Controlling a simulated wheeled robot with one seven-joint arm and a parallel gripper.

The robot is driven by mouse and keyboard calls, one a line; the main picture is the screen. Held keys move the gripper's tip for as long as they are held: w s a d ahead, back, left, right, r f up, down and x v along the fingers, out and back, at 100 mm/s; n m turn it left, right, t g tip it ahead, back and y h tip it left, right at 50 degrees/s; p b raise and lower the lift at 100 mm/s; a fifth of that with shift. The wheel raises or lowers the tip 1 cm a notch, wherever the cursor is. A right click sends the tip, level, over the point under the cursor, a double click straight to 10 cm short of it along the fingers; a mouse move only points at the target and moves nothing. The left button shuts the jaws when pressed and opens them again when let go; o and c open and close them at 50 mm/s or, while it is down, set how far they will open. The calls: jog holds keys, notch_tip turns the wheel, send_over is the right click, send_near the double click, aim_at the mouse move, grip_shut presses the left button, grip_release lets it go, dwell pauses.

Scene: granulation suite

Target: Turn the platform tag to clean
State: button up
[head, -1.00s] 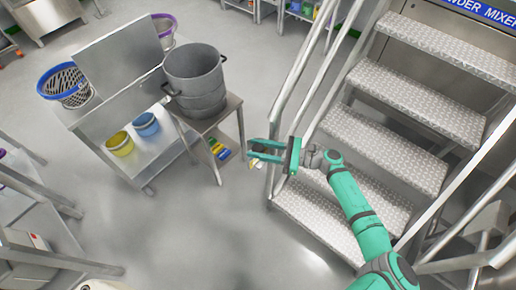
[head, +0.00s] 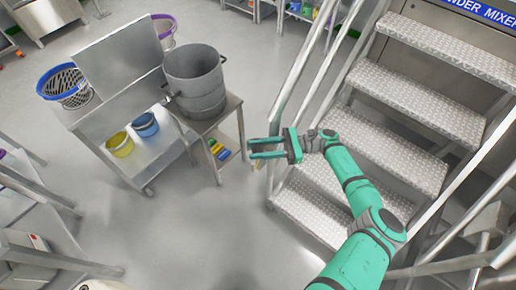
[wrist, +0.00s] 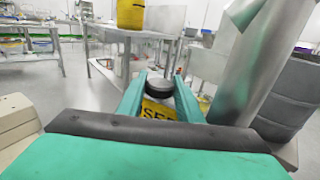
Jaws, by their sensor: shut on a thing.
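The platform tag shows in the wrist view as a yellow plate (wrist: 158,110) with black letters, partly hidden by my gripper; I cannot read the whole word. A dark round disc (wrist: 160,87) sits just above it between the fingers. My gripper (wrist: 159,77) is shut on the tag, with one finger on each side. In the head view my gripper (head: 250,148) points left beside the steps' handrail, and only a small yellow bit of the tag shows below the fingers.
Metal steps (head: 380,145) with a handrail (head: 305,80) stand right of my gripper. A grey drum (head: 195,85) stands on a small table to the left, near a rack with blue and yellow buckets (head: 119,145). The floor in front is clear.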

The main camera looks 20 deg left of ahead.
jog(key=o, duration=1)
jog(key=shift+a, duration=0.1)
jog(key=shift+o, duration=0.2)
jog(key=shift+t, duration=0.3)
